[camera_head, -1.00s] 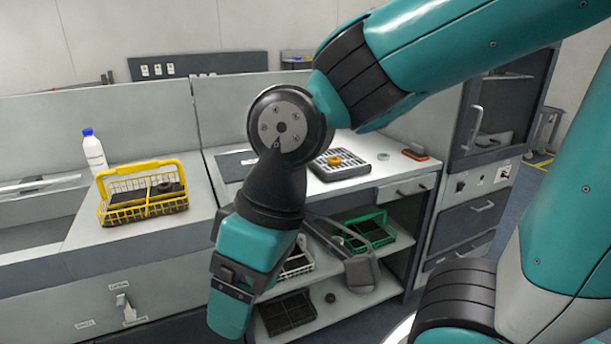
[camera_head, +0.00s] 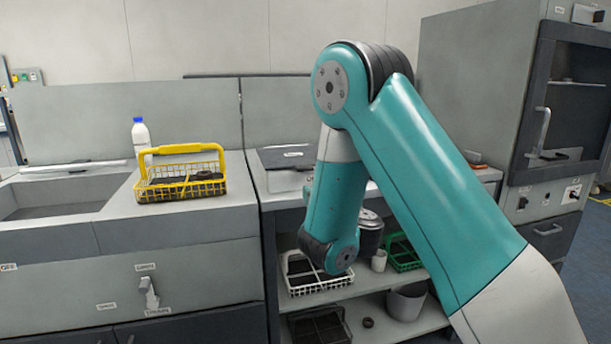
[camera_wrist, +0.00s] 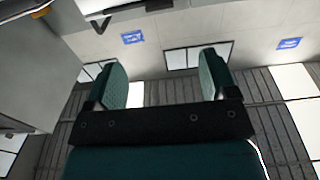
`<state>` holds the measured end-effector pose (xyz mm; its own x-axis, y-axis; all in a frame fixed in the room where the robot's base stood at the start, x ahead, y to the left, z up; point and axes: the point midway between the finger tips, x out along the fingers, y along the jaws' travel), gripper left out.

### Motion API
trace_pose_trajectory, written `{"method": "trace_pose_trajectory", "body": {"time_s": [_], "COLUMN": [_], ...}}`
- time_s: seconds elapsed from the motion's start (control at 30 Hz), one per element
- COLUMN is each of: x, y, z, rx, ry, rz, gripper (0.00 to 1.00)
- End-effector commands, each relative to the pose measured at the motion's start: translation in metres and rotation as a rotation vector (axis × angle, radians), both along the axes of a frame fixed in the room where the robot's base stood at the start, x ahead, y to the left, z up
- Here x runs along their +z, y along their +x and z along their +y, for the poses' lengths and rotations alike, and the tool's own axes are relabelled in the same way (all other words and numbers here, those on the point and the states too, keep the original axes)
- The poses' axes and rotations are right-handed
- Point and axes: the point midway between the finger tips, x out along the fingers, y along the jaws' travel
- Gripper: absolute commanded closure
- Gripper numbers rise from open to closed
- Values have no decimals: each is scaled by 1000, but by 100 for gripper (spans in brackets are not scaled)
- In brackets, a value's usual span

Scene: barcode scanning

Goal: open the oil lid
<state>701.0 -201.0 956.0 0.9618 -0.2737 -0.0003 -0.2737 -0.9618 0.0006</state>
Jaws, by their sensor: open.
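In the head view a dark, flat lid-like panel (camera_head: 287,157) with a small white label lies on the counter, just left of my arm. I cannot read its label, so I cannot confirm that it is the oil lid. It looks flat and closed. My arm hides the counter to its right. My gripper (camera_wrist: 160,65) shows in the wrist view with its two green fingers apart and nothing between them. It faces bright panels and wall signs, not the counter. In the head view the gripper is out of sight.
A yellow wire basket (camera_head: 181,190) stands on the counter with a white blue-capped bottle (camera_head: 141,136) behind it. A sink basin (camera_head: 60,191) is at the left. A white basket (camera_head: 318,284) and green basket (camera_head: 402,255) sit on the shelf below. A dark cabinet (camera_head: 570,100) stands right.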

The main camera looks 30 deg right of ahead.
Motion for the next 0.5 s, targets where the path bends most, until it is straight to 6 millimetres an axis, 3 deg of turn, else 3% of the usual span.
{"method": "trace_pose_trajectory", "body": {"time_s": [0.5], "x": [10], "y": [55], "z": [-16], "rx": [-2], "ry": [1], "rz": [2], "gripper": [21]}}
